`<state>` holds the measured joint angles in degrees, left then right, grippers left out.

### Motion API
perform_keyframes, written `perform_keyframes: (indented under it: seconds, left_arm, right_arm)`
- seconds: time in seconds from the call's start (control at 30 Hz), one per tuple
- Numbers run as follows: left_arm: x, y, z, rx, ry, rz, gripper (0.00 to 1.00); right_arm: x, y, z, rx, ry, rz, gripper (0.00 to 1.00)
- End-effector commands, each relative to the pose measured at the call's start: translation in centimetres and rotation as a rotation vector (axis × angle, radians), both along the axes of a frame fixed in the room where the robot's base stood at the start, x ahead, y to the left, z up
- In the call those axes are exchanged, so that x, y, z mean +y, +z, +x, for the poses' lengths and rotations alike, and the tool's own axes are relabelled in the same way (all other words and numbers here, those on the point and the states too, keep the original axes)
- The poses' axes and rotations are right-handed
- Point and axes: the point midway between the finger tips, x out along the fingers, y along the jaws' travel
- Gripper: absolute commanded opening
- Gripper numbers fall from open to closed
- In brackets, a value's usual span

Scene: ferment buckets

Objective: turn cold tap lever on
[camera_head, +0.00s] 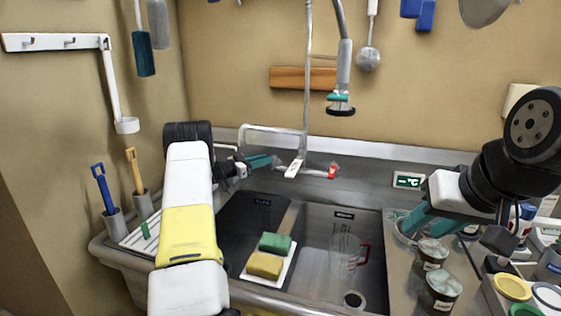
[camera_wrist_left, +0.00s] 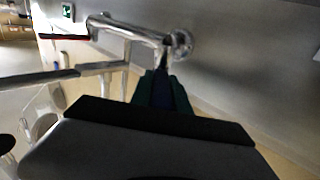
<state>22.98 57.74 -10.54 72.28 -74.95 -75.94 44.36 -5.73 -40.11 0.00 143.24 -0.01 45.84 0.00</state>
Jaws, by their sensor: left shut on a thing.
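The tap (camera_head: 298,160) is mounted on the steel back wall of the sink. Its red hot lever (camera_head: 333,171) is at the right end and also shows in the left wrist view (camera_wrist_left: 65,37). My left gripper (camera_head: 274,160) is at the left end of the tap. In the left wrist view its teal fingers (camera_wrist_left: 163,80) are shut at the chrome tap body (camera_wrist_left: 150,37), with a dark blue piece between them, apparently the cold lever. The fingers mostly hide this lever. My right gripper (camera_head: 415,225) is over the right counter, near a glass jar; its jaw opening is unclear.
A green sponge (camera_head: 275,242) and a yellow sponge (camera_head: 264,265) lie on a white tray in the sink (camera_head: 318,265). A clear jug (camera_head: 345,252) with a red handle stands in the right basin. Jars (camera_head: 440,290) crowd the right counter. A spray hose (camera_head: 343,70) hangs above.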

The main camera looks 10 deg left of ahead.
Motion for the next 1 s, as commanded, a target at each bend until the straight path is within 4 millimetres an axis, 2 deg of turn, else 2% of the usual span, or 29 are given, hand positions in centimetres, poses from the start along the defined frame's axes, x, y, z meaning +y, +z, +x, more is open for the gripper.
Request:
perform_keyframes:
  seconds: [0.27,0.3,0.4,0.77,1.0]
  left_arm:
    - [0.1,0.1,0.0,-0.003,0.001,-0.001,0.00]
    - [0.1,0.1,0.0,-0.003,0.002,-0.001,0.28]
    - [0.0,0.1,0.0,-0.003,0.002,-0.001,0.44]
    - [0.3,0.1,-0.3,-0.001,0.002,-0.001,0.44]
    - [2.9,0.1,-3.1,-0.001,0.005,-0.001,0.44]
  right_arm:
    - [0.0,0.0,0.0,0.000,0.000,0.000,0.36]
    - [0.0,0.0,0.0,0.000,0.000,0.000,0.36]
    - [0.0,0.0,0.0,0.000,0.000,0.000,0.36]
    - [0.0,0.0,0.0,0.000,0.000,0.000,0.36]
    - [0.0,0.0,0.0,0.000,0.000,0.000,0.36]
